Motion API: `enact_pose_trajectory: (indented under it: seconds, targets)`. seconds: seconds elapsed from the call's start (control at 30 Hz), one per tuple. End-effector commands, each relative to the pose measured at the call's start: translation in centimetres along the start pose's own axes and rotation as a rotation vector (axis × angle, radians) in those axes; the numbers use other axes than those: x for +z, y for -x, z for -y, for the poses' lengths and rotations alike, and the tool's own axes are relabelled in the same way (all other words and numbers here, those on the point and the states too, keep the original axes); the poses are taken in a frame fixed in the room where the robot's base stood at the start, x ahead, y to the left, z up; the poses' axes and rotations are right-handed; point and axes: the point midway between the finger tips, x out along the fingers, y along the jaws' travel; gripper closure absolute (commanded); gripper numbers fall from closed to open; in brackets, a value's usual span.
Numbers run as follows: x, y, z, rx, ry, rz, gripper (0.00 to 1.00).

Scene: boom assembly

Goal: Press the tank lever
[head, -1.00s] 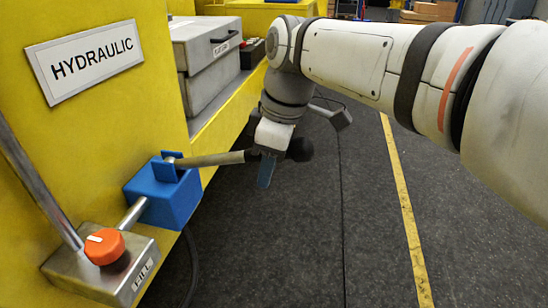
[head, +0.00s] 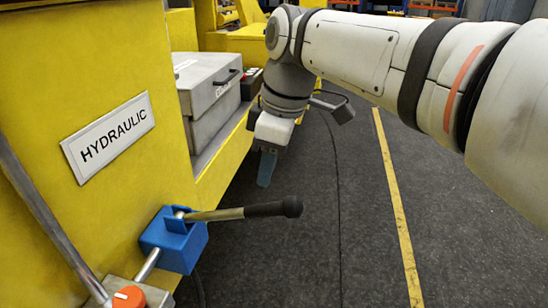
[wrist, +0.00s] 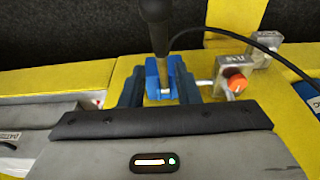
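The tank lever (head: 240,212) is a metal rod with a black grip, sticking out nearly level to the right from a blue block (head: 178,240). My gripper (head: 267,170) points down above and beyond the lever in the head view, with a visible gap to it. In the wrist view, the two dark blue fingers of my gripper (wrist: 159,78) are spread apart with nothing clearly held. The lever (wrist: 155,15) and blue block (wrist: 161,76) show in line with the gap between them. In the head view the fingers overlap, so their spacing is hidden there.
The yellow machine wall carries a HYDRAULIC sign (head: 107,137). A grey box (head: 208,85) stands on its ledge beside the gripper. An orange knob (head: 128,297) and slanted metal bar (head: 45,215) are at lower left. Dark floor (head: 350,240) to the right is open, with a cable.

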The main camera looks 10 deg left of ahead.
Motion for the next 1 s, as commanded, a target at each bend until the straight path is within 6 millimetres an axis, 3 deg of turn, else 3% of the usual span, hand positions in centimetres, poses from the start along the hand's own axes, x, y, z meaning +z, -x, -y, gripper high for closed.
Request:
enact_pose_trajectory:
  seconds: [0.27,0.47,0.63,1.0]
  targets:
    - [-0.1,0.3,0.0,-0.001,0.000,0.000,0.71]
    - [-0.4,0.3,0.1,-0.001,0.065,0.021,0.86]
    - [-1.6,0.7,0.4,-0.015,0.355,0.118,1.00]
    - [-5.4,3.2,1.8,-0.152,1.216,0.439,1.00]
